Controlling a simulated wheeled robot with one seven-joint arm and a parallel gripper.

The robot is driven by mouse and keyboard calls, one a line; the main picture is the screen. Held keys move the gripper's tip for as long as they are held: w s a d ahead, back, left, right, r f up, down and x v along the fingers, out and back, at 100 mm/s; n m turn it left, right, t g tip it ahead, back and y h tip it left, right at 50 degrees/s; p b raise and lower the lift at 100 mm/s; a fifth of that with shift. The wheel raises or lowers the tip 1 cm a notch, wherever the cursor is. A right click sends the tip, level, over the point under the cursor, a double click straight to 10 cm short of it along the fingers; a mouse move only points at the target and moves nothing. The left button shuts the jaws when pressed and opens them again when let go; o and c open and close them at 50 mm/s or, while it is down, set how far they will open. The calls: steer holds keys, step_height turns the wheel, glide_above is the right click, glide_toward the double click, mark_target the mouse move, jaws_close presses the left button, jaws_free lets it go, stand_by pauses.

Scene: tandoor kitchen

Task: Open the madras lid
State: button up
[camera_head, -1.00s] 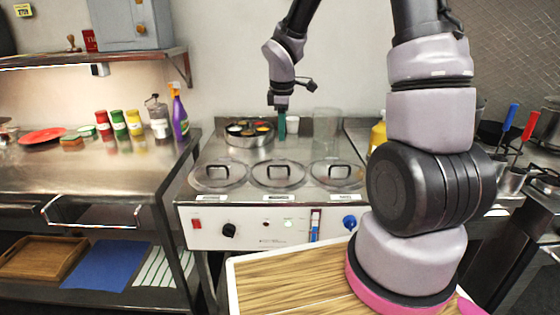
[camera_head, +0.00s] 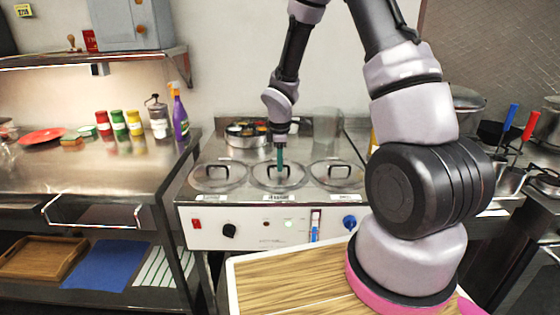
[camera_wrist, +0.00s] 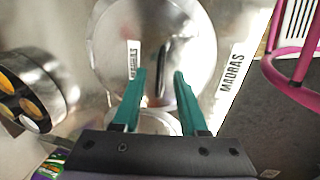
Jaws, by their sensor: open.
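The madras lid is a round shiny metal lid (camera_head: 262,184) with a dark loop handle, the middle one of three on the steel counter. In the wrist view the lid (camera_wrist: 110,42) lies beside a white label reading MADRAS (camera_wrist: 232,70). The lid sits shut in its opening. My gripper (camera_head: 280,163) points down over this lid, close to its handle. In the wrist view my gripper (camera_wrist: 160,74) has two green fingers apart, with the dark handle (camera_wrist: 163,55) showing ahead between them. Whether the fingertips reach the handle's height is unclear.
Similar lids sit on the left (camera_head: 205,186) and right (camera_head: 325,184). Behind stands a round spice tin (camera_head: 248,140), also in the wrist view (camera_wrist: 62,82), and a clear container (camera_head: 327,125). A control panel (camera_head: 260,228) faces the front.

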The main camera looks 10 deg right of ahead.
jaws_close()
stand_by(1.4)
